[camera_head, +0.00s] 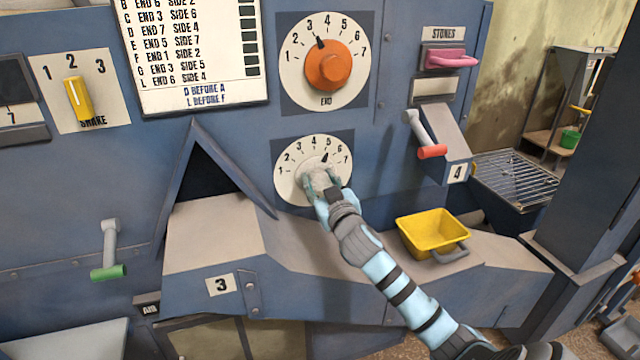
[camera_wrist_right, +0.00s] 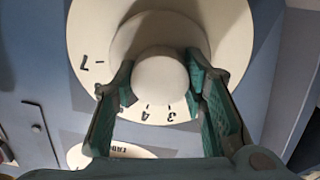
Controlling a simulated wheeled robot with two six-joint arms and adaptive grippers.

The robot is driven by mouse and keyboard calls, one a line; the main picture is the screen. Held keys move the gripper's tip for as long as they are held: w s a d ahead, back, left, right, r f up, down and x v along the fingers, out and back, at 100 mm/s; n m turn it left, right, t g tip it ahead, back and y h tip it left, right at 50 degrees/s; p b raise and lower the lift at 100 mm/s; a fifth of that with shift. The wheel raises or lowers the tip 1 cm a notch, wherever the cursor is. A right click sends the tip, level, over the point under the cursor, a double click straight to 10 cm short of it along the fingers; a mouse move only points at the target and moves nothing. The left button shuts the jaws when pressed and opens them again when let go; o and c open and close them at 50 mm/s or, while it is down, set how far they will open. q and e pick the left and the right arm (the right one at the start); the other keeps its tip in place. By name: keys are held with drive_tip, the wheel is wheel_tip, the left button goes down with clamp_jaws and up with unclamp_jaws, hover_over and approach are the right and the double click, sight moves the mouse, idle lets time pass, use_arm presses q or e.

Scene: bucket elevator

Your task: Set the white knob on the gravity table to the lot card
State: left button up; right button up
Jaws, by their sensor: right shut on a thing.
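The white knob (camera_head: 317,180) sits on the lower round dial (camera_head: 292,186), numbered 1 to 7, on the blue machine front. Its black pointer stands around 5 to 6; the exact mark is hard to tell. My right gripper (camera_head: 319,183) is shut on the knob from the front and partly covers it. In the right wrist view, the white knob (camera_wrist_right: 160,80) sits between the two green-lined fingers. A white card (camera_head: 190,45) with lettered END and SIDE lines hangs at the upper left, its top cut off. My left gripper is out of view.
A yellow SHAKE switch (camera_head: 78,98) is at left. A red-ended lever (camera_head: 430,150), a pink STONES handle (camera_head: 452,58) and a yellow tray (camera_head: 433,232) are at right. A sloping chute (camera_head: 215,235) juts out below.

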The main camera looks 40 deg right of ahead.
drive_tip(key=m+b, duration=0.1)
drive_tip(key=m, duration=0.3)
drive_tip(key=shift+m, duration=0.4)
idle(0.4)
drive_tip(key=o, duration=1.2)
drive_tip(key=shift+c, duration=0.2)
drive_tip(key=v, duration=1.2)
